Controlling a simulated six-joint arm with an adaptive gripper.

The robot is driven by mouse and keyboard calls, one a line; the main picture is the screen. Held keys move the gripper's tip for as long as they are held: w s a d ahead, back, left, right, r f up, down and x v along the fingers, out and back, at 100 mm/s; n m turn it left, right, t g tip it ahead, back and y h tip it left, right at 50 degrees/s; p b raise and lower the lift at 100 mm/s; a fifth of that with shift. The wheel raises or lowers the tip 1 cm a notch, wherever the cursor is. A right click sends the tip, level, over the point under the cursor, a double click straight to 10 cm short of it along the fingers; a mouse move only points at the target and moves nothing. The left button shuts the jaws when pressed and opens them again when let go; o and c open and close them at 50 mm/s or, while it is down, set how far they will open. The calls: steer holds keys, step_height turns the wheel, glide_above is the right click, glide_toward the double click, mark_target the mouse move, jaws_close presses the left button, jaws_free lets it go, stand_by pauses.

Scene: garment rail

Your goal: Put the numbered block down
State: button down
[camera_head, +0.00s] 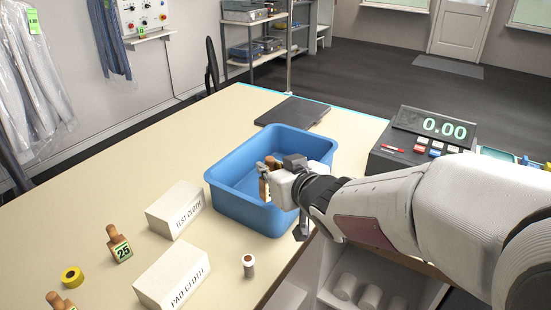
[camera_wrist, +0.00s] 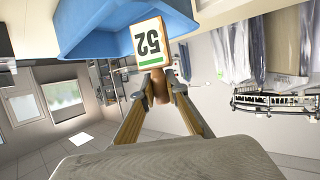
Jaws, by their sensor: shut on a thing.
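My gripper (camera_head: 268,172) is over the blue tub (camera_head: 245,211), near its right side. It is shut on the wooden knob of a numbered block, which shows in the wrist view (camera_wrist: 149,43).
A block marked 25 (camera_head: 119,244), a yellow tape roll (camera_head: 72,277), white TEST CLOTH (camera_head: 175,209) and PAD CLOTH (camera_head: 172,275) blocks and a small cylinder (camera_head: 249,266) stand left and in front. A dark mat (camera_head: 292,112) lies behind the tub; a scale (camera_head: 415,145) stands right.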

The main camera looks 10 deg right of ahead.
steer(key=w+d+f+m+h, duration=0.2)
steer(key=w+d, duration=0.1)
steer(key=w, duration=0.8)
steer(key=w+d+f+m+h, duration=0.2)
steer(key=w+d+h, duration=0.1)
steer(key=w, duration=0.8)
steer(key=shift+w+d, duration=0.25)
steer(key=shift+w, duration=0.05)
steer(key=shift+f, duration=0.1)
steer(key=shift+f, duration=0.15)
steer(key=shift+f, duration=3)
steer(key=shift+f, duration=1.85)
